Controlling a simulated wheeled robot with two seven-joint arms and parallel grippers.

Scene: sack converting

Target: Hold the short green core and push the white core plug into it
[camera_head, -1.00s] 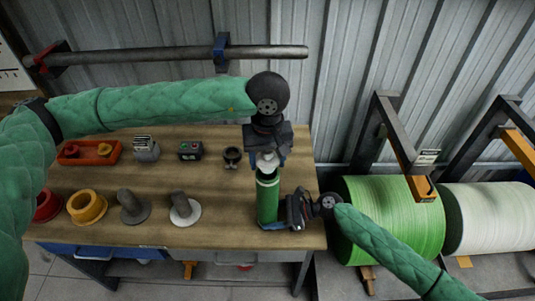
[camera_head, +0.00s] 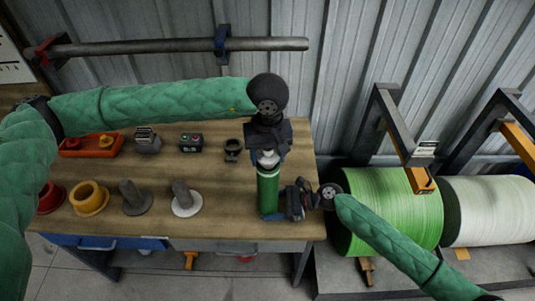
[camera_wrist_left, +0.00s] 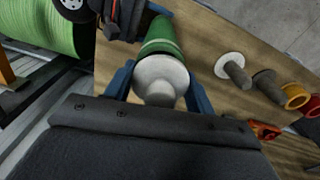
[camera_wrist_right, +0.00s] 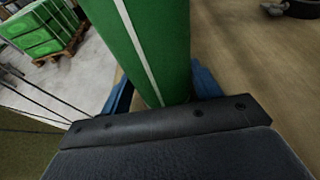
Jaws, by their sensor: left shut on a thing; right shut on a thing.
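The short green core (camera_head: 268,190) stands upright near the right end of the workbench. My right gripper (camera_head: 273,214) is shut on its lower part from the right; the right wrist view shows the green core (camera_wrist_right: 150,45) with a pale stripe between the blue fingers. The white core plug (camera_head: 268,158) is at the core's top end, below my left gripper (camera_head: 268,152). In the left wrist view the plug (camera_wrist_left: 160,75) sits between the blue fingers, lined up with the core (camera_wrist_left: 160,35). How far the plug sits inside the core is hidden.
On the workbench (camera_head: 110,222) to the left are a white-based plug (camera_head: 186,200), a grey plug (camera_head: 135,198), a yellow ring (camera_head: 88,198), a red ring (camera_head: 50,198) and an orange tray (camera_head: 90,146). Green (camera_head: 395,212) and white (camera_head: 488,214) rolls stand right.

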